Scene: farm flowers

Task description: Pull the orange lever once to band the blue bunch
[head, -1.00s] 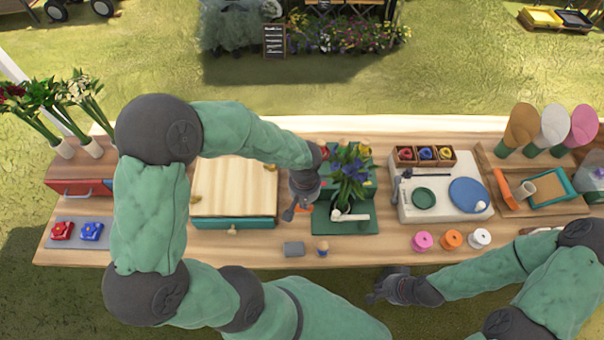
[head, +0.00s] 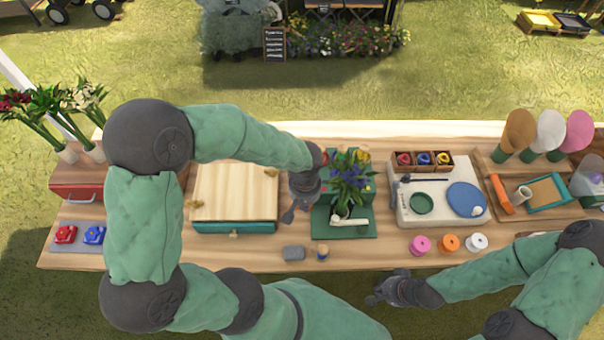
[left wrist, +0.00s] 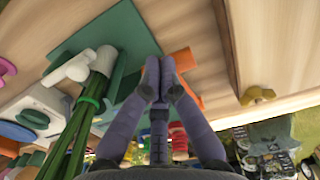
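The blue bunch (head: 350,172) stands on the green banding stand (head: 366,230) at the middle of the table. In the left wrist view its green stems (left wrist: 80,135) run down at the left, beside a white arm (left wrist: 70,70) of the stand. The orange lever (left wrist: 182,62) lies just right of and partly behind my left fingertips. My left gripper (head: 287,217) is at the stand's left edge; the left wrist view shows its fingertips (left wrist: 160,72) together, with nothing visible between them. Contact with the lever is unclear. My right gripper (head: 370,300) hangs by the table's front edge, away from the stand.
A wooden-topped box (head: 235,190) stands left of the stand. A grey block (head: 293,253) and a small wooden-topped peg (head: 322,251) lie in front. A pale board (head: 412,215) and coloured spools (head: 448,243) are at the right.

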